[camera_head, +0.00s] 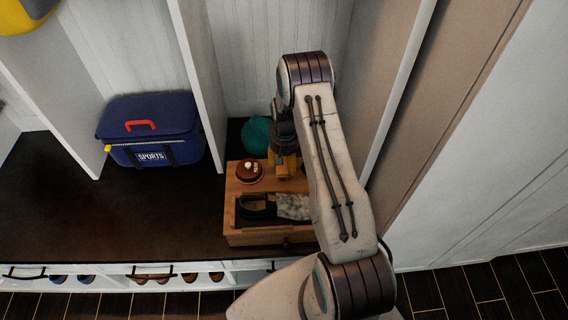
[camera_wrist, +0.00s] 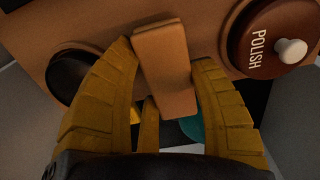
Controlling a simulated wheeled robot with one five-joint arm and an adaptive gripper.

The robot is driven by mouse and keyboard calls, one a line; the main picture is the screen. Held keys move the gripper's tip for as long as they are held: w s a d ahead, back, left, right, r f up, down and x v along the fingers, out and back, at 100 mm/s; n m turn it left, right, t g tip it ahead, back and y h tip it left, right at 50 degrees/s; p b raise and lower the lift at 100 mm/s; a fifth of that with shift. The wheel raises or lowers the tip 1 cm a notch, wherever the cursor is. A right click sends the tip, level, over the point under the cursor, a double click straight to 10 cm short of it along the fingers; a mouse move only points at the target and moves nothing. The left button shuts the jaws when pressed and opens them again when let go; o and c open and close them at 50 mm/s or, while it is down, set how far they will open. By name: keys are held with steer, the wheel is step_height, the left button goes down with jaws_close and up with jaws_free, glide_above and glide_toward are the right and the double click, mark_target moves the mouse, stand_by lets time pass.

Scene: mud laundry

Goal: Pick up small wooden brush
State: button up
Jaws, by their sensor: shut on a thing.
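The small wooden brush (camera_wrist: 166,85) is a plain light-brown block between my fingers in the wrist view. My gripper (camera_wrist: 165,62) is shut on it, with one ribbed yellow finger on each side. Its bristles cannot be made out. In the head view my gripper (camera_head: 285,168) is over the back right of a wooden box, and my arm hides part of the box. The brush cannot be told apart from the gripper there.
A round brown polish tin (camera_wrist: 258,42) sits on the wooden box (camera_head: 236,214), left of my gripper in the head view. A dark brush and grey cloth (camera_head: 293,206) lie in front. A teal round thing (camera_head: 256,134) is behind. A blue sports bag (camera_head: 152,128) stands left; white partitions flank the cubby.

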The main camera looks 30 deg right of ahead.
steer(key=shift+r, duration=0.45)
steer(key=r, duration=0.2)
steer(key=d+r, duration=0.1)
steer(key=shift+s+r, duration=0.15)
steer(key=shift+s, duration=0.1)
steer(key=s+d+r, duration=0.6)
steer(key=d, duration=0.2)
steer(key=shift+s+d+r+b, duration=0.15)
steer(key=shift+d+b, duration=0.1)
steer(key=shift+b, duration=0.2)
